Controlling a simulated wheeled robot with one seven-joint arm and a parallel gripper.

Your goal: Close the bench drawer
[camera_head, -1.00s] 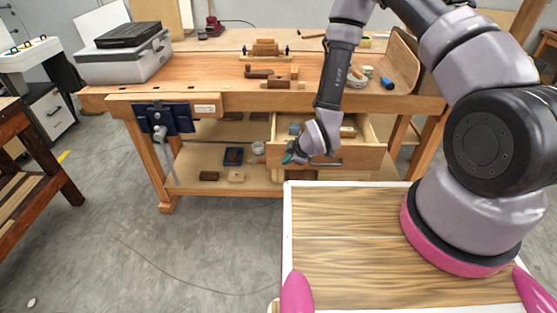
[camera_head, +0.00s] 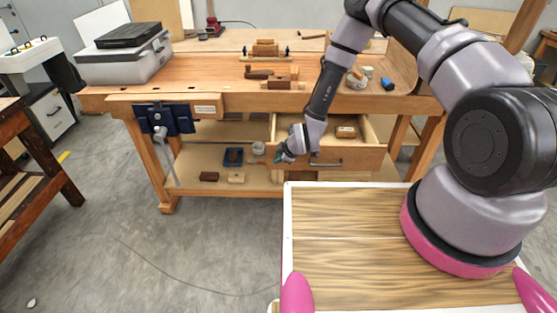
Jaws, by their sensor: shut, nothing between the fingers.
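The bench drawer (camera_head: 355,158) is pulled out from under the right part of the wooden workbench (camera_head: 225,100). Its front panel has a dark bar handle (camera_head: 326,163), and a small wooden block (camera_head: 345,132) shows inside. My gripper (camera_head: 281,158) is shut and empty at the left end of the drawer front, left of the handle. I cannot tell whether its fingertips touch the panel. My wrist and forearm hide part of the drawer's left inside.
A blue vise (camera_head: 165,119) is on the bench front at left. A grey toolbox (camera_head: 125,62) stands on top. The floor in front is mostly clear.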

